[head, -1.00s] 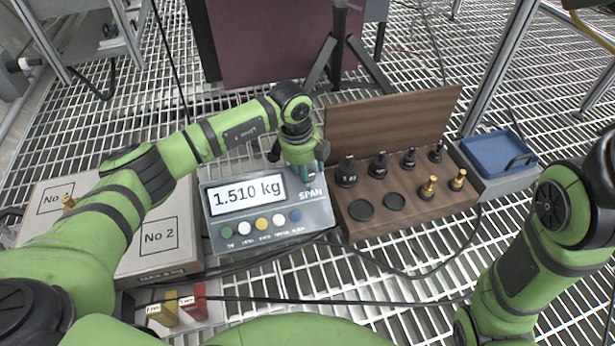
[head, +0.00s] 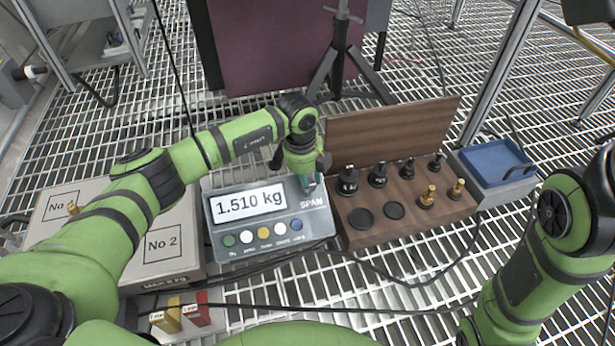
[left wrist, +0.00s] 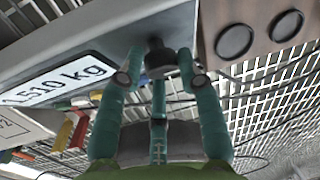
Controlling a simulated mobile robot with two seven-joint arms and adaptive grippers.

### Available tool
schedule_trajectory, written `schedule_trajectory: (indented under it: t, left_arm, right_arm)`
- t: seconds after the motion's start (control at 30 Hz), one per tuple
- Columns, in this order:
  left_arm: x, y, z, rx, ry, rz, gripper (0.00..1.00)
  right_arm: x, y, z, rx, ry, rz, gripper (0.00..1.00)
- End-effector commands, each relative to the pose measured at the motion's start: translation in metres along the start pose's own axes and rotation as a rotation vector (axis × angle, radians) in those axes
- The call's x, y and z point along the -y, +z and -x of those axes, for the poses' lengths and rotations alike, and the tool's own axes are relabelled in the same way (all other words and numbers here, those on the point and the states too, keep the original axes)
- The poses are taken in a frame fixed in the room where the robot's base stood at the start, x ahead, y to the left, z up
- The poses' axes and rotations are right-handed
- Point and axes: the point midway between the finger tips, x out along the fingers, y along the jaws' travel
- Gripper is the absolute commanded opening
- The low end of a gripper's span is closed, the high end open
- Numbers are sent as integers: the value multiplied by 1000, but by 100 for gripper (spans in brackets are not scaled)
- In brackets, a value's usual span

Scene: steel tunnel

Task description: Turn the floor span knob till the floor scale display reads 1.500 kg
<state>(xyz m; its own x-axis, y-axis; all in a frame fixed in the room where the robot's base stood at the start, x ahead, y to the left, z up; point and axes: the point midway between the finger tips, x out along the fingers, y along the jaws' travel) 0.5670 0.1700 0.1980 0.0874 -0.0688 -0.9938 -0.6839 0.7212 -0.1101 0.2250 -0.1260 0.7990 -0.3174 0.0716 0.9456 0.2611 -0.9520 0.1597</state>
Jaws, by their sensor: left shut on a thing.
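The floor scale display (head: 250,206) is a grey box with a lit screen that reads 1.510 kg; its screen also shows in the left wrist view (left wrist: 58,82). The floor span knob (left wrist: 160,60) is a dark round knob on the display's panel, seen in the left wrist view. In the head view my gripper hides it, just above the SPAN label. My left gripper (left wrist: 160,72) has teal fingers shut around the knob; in the head view it points down at the display's right end (head: 309,182). My right arm stands at the right; its gripper is out of frame.
A wooden weight case (head: 385,232) with several dark and brass weights stands right of the display. A blue tray (head: 490,160) is beyond it. A platform (head: 180,235) marked No 2 lies at left. Red and yellow blocks (head: 185,313) sit in front, and cables cross the grating.

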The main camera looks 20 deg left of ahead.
Motion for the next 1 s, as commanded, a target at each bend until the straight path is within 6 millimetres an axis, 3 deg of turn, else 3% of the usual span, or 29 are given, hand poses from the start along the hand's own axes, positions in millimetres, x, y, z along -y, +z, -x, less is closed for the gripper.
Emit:
schedule_trajectory:
  t: [0.07, 0.1, 0.13, 0.43, 0.57, 1.0]
  left_arm:
    - [4, -7, -1, -15, -7, -10, 3]
    - [4, -8, -1, -15, -8, -10, 48]
    - [4, -8, -1, -15, -8, -10, 56]
    - [2, -4, 0, -9, -5, -5, 56]
    - [3, -3, 10, -7, -7, -4, 56]
    - [3, -4, 97, -9, -8, -7, 56]
  right_arm:
    - [0, 3, 3, 11, 0, 1, 66]
    - [0, 3, 3, 13, 1, 1, 66]
    - [0, 4, 3, 14, 1, 1, 66]
    - [1, 3, 0, 8, 4, -9, 66]
    - [1, 2, 0, 7, 4, -8, 66]
    - [1, 2, 1, 6, 3, -6, 66]
